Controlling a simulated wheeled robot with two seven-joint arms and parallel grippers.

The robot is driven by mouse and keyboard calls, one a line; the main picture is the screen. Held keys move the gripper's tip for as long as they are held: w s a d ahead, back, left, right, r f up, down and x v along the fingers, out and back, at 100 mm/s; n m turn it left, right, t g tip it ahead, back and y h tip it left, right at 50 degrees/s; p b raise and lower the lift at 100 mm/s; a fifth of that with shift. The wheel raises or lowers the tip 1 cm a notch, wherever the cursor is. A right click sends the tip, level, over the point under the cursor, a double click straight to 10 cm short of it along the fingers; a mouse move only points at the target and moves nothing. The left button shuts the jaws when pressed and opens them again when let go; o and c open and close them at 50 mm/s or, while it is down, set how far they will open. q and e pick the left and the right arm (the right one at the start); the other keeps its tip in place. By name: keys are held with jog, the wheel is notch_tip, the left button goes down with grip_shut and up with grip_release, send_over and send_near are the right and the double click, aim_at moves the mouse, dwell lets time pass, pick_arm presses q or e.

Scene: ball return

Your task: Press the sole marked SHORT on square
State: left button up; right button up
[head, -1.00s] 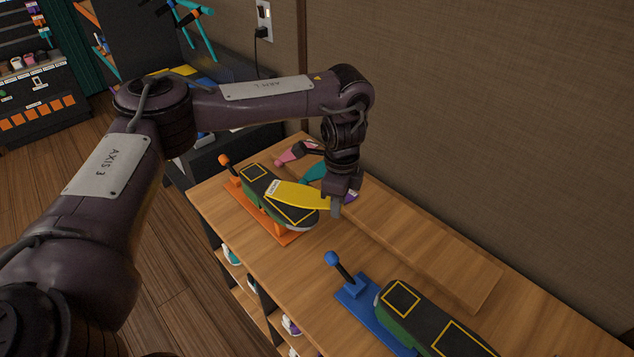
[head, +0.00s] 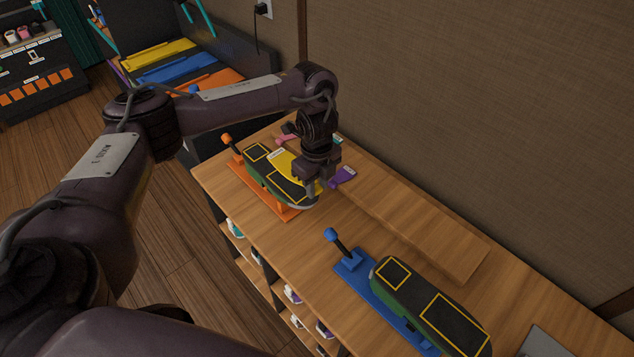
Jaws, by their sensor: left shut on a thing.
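My left gripper (head: 318,187) is shut on a yellow sole (head: 287,163), just above the dark last (head: 256,155) on the orange stand (head: 240,176). A second last (head: 408,294) with two yellow outlines sits on a blue stand (head: 350,266), bare. My right gripper is not in view.
A purple sole (head: 342,177) and a pink one (head: 287,139) lie behind the gripper, by a raised wooden board (head: 420,228). Levers with an orange knob (head: 226,138) and a blue knob (head: 330,235) stand up. The bench between the stands is clear.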

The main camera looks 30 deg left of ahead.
pick_arm(q)
notch_tip(320, 180, down, 6)
jog(key=b, duration=0.3)
jog(key=shift+f+b, duration=0.2)
jog(key=shift+b, duration=0.2)
jog(key=shift+f, duration=0.3)
dwell(0.5)
jog(key=o, duration=1)
jog(key=shift+r, duration=0.1)
